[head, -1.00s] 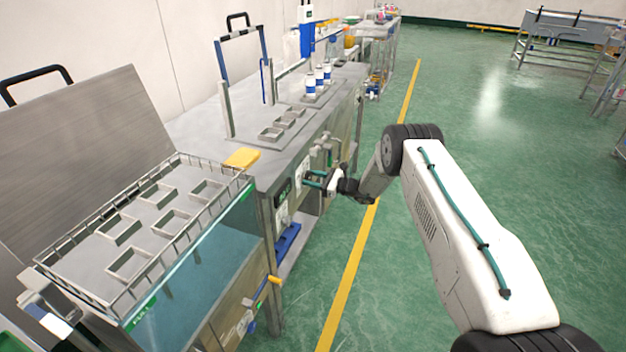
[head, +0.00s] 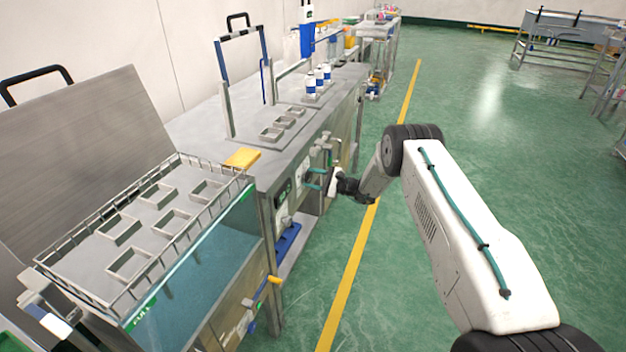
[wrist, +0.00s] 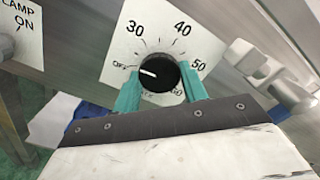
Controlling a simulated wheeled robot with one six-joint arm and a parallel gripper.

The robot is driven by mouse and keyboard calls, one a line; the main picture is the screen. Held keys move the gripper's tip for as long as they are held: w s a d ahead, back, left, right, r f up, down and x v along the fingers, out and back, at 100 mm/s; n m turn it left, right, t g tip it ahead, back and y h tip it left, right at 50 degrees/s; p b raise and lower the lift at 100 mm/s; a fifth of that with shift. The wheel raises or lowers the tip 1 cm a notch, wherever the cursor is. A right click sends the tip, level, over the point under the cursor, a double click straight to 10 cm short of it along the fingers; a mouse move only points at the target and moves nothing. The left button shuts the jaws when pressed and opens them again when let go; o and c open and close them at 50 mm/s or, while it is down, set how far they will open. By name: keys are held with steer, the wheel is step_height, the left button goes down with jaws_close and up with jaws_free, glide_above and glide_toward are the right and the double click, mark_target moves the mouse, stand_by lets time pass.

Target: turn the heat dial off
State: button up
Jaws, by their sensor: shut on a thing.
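The heat dial is a black round knob (wrist: 160,74) on a white scale plate (wrist: 150,35) marked OFF, 30, 40, 50 and 60 in the wrist view. Its white pointer line points left, close to the OFF mark. My gripper (wrist: 160,86) has its two teal fingers on either side of the knob and is shut on it. In the head view my gripper (head: 316,179) reaches the front panel of the steel bench. The knob itself is too small to make out there.
A LAMP ON plate with a switch (wrist: 8,45) is at the left of the wrist view. Grey fittings (wrist: 265,70) stick out at the right. In the head view a water tank (head: 200,260) stands nearer, and the green floor (head: 400,290) at the right is clear.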

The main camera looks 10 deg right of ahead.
steer(key=n, duration=0.4)
steer(key=shift+d+n, duration=0.1)
steer(key=shift+n, duration=0.3)
stand_by(0.4)
steer(key=o, duration=1)
steer(key=shift+c, duration=0.2)
steer(key=v, duration=0.7)
steer(key=shift+s+d, duration=0.25)
steer(key=shift+s, duration=0.05)
